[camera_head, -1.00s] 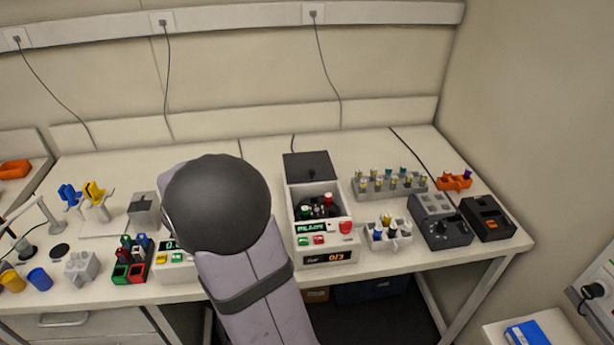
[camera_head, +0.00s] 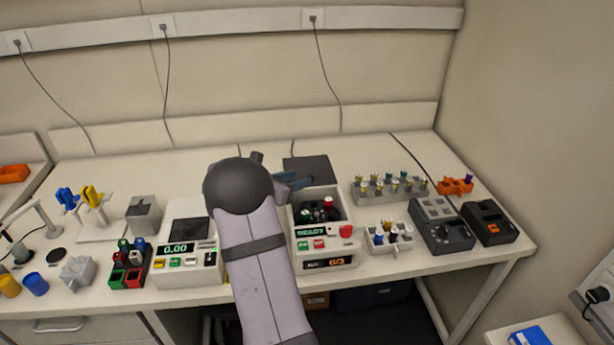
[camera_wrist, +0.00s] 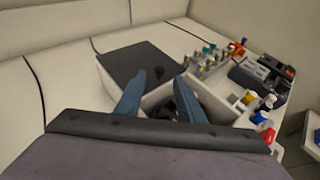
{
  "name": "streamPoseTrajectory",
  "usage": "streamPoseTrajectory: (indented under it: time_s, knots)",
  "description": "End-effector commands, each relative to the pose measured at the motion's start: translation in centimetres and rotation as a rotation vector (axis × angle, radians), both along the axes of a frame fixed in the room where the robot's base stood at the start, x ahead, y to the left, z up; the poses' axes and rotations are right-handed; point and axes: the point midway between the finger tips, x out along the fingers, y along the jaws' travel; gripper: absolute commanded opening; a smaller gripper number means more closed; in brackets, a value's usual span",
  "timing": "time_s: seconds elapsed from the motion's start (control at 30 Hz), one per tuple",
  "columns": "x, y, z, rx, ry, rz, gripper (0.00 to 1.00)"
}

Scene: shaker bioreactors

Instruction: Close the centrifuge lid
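The centrifuge (camera_head: 325,246) is a white box with a READY display, buttons and a red knob on its front. Its dark grey lid (camera_head: 318,164) stands open at the back, and the bowl with several coloured-cap tubes is exposed. In the wrist view the lid (camera_wrist: 128,62) lies beyond my fingertips, with a small dark knob (camera_wrist: 160,72) on it. My gripper (camera_head: 298,180) is at the left rear of the bowl, by the lid's front edge. Its two blue fingers (camera_wrist: 157,80) are spread apart with nothing between them. The lid's knob is hidden in the head view.
A tube rack (camera_head: 392,188) and a white tube holder (camera_head: 388,238) stand right of the centrifuge. Dark devices (camera_head: 442,234) are farther right. A scale with a 0.00 display (camera_head: 188,268) is left of my arm. The bench behind the lid is clear.

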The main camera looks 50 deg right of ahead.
Motion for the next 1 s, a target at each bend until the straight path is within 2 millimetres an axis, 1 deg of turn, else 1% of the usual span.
streamPoseTrajectory:
  time_s: [0.2, 0.4, 0.6, 0.87, 0.97, 1.0]
  knots:
    - [-0.2, -2.7, -0.9, 0.002, 0.002, -0.004, 0.35]
    - [-0.1, -4.6, -1.8, 0.001, 0.000, -0.003, 0.35]
    - [-0.1, -5.4, -2.2, 0.002, 0.000, -0.002, 0.35]
    - [-0.1, -5.5, -2.3, 0.001, -0.001, -0.002, 0.35]
    - [-0.1, -5.5, -2.3, 0.001, -0.001, -0.001, 0.13]
    - [-0.1, -5.5, -2.3, 0.001, -0.001, -0.001, 0.04]
